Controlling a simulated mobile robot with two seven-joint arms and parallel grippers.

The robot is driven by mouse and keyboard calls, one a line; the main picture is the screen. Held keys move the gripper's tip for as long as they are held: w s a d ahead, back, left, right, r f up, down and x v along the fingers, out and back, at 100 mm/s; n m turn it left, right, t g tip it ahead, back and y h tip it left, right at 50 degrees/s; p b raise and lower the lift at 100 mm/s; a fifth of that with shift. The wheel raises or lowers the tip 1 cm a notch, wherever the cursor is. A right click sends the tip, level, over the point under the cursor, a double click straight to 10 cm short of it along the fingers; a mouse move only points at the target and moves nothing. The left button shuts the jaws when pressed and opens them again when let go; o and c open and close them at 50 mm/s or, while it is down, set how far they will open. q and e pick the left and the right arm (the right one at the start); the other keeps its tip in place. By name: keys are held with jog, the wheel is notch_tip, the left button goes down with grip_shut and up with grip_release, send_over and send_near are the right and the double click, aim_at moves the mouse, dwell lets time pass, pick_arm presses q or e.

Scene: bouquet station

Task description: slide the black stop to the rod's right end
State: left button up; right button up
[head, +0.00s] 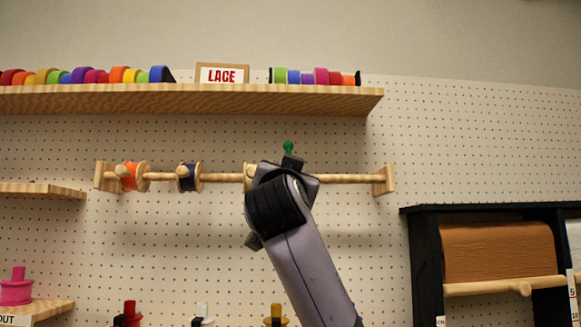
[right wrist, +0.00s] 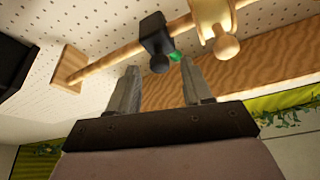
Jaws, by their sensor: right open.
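A cream spool (right wrist: 213,20) with a wooden knob is beside the stop, on the side away from the rod's end bracket (right wrist: 68,68). In the head view my right arm hides the rod's middle and most of the stop. The rod's right bracket (head: 384,180) is visible. My left gripper is not in view.
An orange spool (head: 130,177) and a dark blue spool (head: 188,177) are on the rod's left half. A green-headed thing (head: 288,147) shows above my arm. The rod is bare right of my arm. A shelf (head: 190,98) of ribbon rolls is above.

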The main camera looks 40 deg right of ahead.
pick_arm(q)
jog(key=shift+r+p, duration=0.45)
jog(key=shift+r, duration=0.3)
pick_arm(e)
jog(key=shift+x, duration=1.6)
